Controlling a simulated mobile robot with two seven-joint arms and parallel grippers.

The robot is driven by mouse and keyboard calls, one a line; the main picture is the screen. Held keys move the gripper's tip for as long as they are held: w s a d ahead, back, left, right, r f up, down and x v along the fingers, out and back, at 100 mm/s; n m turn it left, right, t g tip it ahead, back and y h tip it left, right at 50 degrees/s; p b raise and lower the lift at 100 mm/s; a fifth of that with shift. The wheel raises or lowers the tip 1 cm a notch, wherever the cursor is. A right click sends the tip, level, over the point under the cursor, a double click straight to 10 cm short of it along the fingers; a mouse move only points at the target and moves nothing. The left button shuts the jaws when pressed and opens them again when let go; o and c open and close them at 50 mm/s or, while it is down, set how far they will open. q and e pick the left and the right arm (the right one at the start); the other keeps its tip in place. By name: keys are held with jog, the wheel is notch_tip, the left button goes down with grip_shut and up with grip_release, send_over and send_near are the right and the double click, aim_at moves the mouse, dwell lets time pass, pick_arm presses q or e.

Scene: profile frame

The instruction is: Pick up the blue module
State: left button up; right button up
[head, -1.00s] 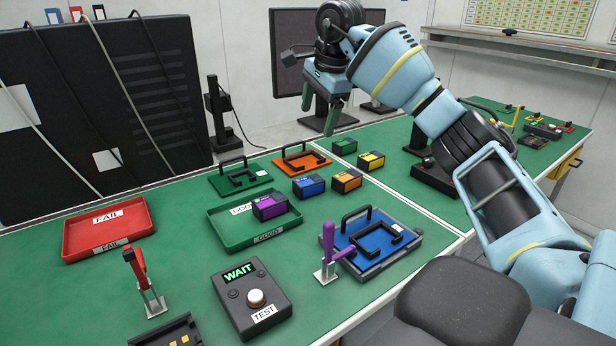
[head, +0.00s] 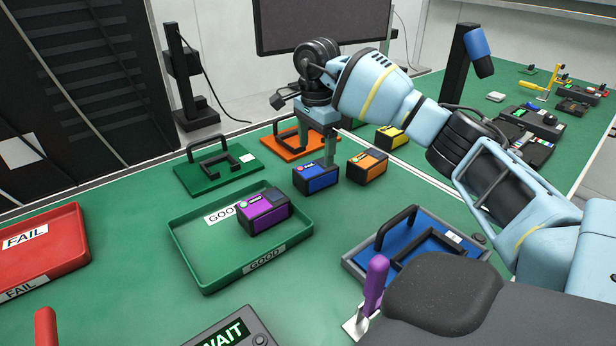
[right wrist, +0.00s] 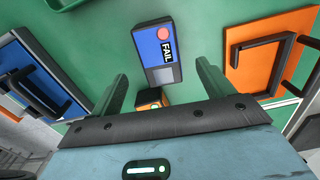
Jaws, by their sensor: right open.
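The blue module (head: 314,180) stands on the green table, right of the green GOOD tray (head: 186,252). In the right wrist view the blue module (right wrist: 161,48) shows a red dot and a FAIL label on its face. My right gripper (head: 328,152) is over the blue module, pointing down, and hides part of it. In the right wrist view the open fingers (right wrist: 162,84) have a gap between them, with the module ahead of that gap. Contact is not visible. My left gripper is out of view.
An orange module (head: 367,166) stands close right of the blue one. A yellow module (head: 390,138) is behind it. A purple module (head: 264,212) is in the GOOD tray. An orange fixture (head: 282,150) lies behind the gripper; a blue fixture (head: 440,246) is at front right.

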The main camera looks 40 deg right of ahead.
aim_at(314, 168)
jog(key=shift+a+r, duration=0.1)
jog(key=shift+f, duration=3.9)
jog(key=shift+a, duration=0.1)
jog(key=c, duration=1.2)
